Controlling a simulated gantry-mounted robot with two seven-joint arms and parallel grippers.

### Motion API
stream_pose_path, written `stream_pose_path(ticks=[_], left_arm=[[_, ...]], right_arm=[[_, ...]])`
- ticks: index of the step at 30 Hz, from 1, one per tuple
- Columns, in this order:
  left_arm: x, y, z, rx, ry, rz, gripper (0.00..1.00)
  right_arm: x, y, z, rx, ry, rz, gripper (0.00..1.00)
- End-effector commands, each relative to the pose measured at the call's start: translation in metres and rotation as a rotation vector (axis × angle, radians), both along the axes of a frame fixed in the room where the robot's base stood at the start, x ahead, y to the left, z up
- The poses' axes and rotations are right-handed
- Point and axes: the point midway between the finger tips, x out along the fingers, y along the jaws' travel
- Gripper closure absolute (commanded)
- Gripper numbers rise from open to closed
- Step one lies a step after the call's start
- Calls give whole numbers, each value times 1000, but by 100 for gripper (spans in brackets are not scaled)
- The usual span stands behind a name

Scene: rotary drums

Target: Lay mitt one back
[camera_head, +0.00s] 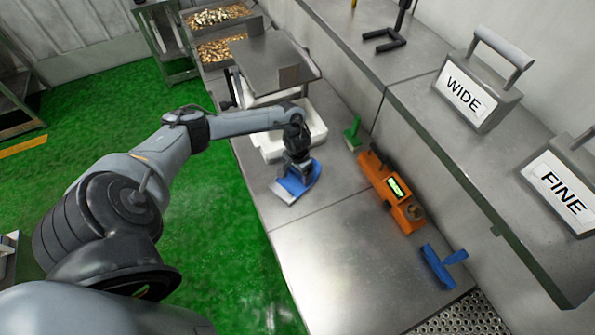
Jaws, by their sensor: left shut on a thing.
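My left gripper (298,163) points down over the steel bench and is shut on a blue mitt (290,187). My right gripper is not in view.
An orange device (388,187) with a small display lies right of the mitt. A green tool (352,133) and a blue T-shaped tool (441,266) lie near the wall. A white tray (272,148) stands behind. Blocks marked WIDE (470,98) and FINE (555,190) stand on the shelf. The front bench is clear.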

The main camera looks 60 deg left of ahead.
Motion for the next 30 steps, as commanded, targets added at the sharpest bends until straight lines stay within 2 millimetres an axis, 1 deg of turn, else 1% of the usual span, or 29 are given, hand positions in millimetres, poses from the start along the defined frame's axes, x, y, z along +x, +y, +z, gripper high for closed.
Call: stream_pose_path(ticks=[2,3,5,6,13,17,20,23,30], left_arm=[[0,0,-2,0,0,1,61],[0,0,-2,0,0,0,15],[0,0,-2,0,0,0,6],[0,0,-2,0,0,0,0],[0,0,-2,0,0,0,0],[0,0,4,0,-1,-1,0],[0,1,14,1,-2,-1,0],[0,0,30,1,-3,-2,0],[-1,0,74,1,-2,-3,0]], right_arm=[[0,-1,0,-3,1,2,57],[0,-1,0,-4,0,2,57],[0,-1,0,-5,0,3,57],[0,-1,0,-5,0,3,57],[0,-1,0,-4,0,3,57],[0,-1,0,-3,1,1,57],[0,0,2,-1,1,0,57],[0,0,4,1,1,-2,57],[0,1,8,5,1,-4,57]])
